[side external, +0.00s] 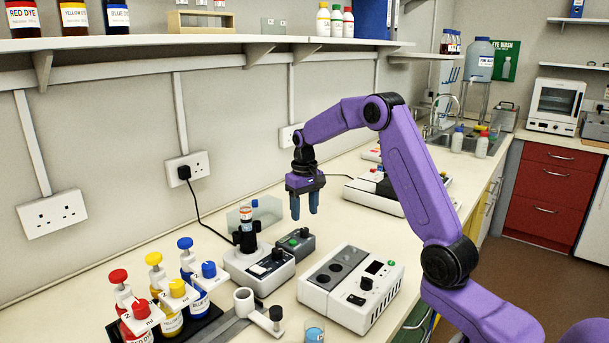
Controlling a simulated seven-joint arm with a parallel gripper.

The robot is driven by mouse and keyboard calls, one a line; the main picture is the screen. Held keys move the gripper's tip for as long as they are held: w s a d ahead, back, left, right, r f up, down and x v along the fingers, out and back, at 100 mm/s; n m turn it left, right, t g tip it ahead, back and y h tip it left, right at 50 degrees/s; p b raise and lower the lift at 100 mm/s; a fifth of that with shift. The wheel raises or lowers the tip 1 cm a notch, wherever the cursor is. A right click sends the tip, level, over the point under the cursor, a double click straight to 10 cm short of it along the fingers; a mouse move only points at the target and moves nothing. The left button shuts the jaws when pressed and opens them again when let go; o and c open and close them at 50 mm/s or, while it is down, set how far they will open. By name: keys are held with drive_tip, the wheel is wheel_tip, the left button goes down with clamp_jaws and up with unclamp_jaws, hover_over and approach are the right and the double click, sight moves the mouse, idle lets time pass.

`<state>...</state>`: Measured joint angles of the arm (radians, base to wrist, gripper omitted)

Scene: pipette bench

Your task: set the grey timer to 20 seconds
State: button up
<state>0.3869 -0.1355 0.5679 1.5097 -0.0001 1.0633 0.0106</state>
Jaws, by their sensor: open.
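A small dark grey box (297,245) stands on the bench just right of the white mixer-like device. It has a green button and a dark knob on top and looks like the grey timer. No dial marks or setting can be read at this size. My gripper (304,215) is above and slightly beyond the box in the side external view. It points down with its two blue fingers apart and nothing between them. It does not touch the box.
A white device (258,266) holding an upright tube stands directly left of the box. A larger white unit (352,288) with a knob and display is in front. Dye bottles with coloured tops (172,305) stand front left. A shelf (150,42) runs above.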

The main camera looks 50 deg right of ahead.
sight(303, 230)
wheel_tip(303, 230, up, 12)
drive_tip(key=shift+f, duration=0.15)
idle(0.6)
drive_tip(key=s+a+f+n, duration=0.1)
drive_tip(key=s+a+n, duration=0.3)
drive_tip(key=s+a, duration=0.45)
drive_tip(key=s+a+f+n, duration=0.2)
drive_tip(key=s+a+n, duration=0.3)
drive_tip(key=a, duration=0.7)
drive_tip(key=s+f+n, duration=0.3)
drive_tip(key=s, duration=0.9)
drive_tip(key=s+f+n, duration=0.3)
drive_tip(key=s, duration=0.9)
drive_tip(key=shift+a+n, duration=0.25)
drive_tip(key=shift+n, duration=0.05)
